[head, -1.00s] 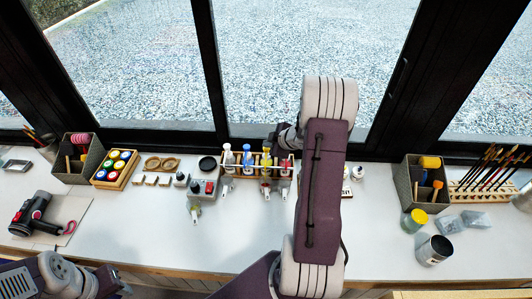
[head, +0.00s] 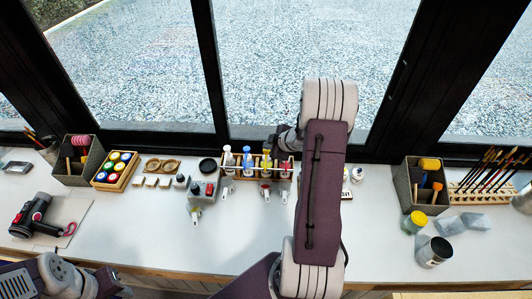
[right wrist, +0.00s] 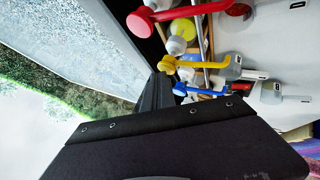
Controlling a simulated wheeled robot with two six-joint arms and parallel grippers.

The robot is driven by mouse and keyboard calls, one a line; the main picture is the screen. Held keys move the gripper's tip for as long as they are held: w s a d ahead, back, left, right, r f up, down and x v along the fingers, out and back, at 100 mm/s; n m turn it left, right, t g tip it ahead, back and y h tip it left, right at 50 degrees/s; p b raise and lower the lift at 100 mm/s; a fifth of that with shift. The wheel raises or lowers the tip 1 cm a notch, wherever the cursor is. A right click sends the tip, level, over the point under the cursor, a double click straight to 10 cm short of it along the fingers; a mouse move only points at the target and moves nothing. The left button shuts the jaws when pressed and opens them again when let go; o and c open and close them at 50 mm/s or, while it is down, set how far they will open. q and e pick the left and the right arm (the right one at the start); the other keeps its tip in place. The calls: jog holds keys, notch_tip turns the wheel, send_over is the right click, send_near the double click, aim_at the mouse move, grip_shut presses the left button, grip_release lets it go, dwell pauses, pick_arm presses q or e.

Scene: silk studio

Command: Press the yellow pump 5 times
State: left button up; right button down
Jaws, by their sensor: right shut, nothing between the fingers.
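The yellow pump (head: 266,163) stands in a wooden rack (head: 232,177) of bottles by the window, between a blue pump (head: 247,158) and a red pump. In the right wrist view its yellow head and long spout (right wrist: 196,64) lie between the red pump (right wrist: 185,13) and the blue pump (right wrist: 181,89). My right gripper (head: 279,138) is shut and empty, close above and beside the yellow pump head; its tips are dark and small in the head view. In the right wrist view the dark gripper (right wrist: 156,91) is close to the yellow head; contact is unclear. My left gripper is out of view.
A tray of paint pots (head: 117,170) and small bottles stand left of the rack. Right of my arm are a grey bin (head: 421,188), a yellow-lidded jar (head: 413,222) and a brush rack (head: 490,187). The front middle of the table is clear.

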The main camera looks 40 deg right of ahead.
aim_at(268, 151)
jog(key=shift+r+p, duration=0.6)
jog(key=shift+r, duration=0.25)
notch_tip(268, 151, up, 6)
jog(key=p, duration=0.6)
dwell(1.8)
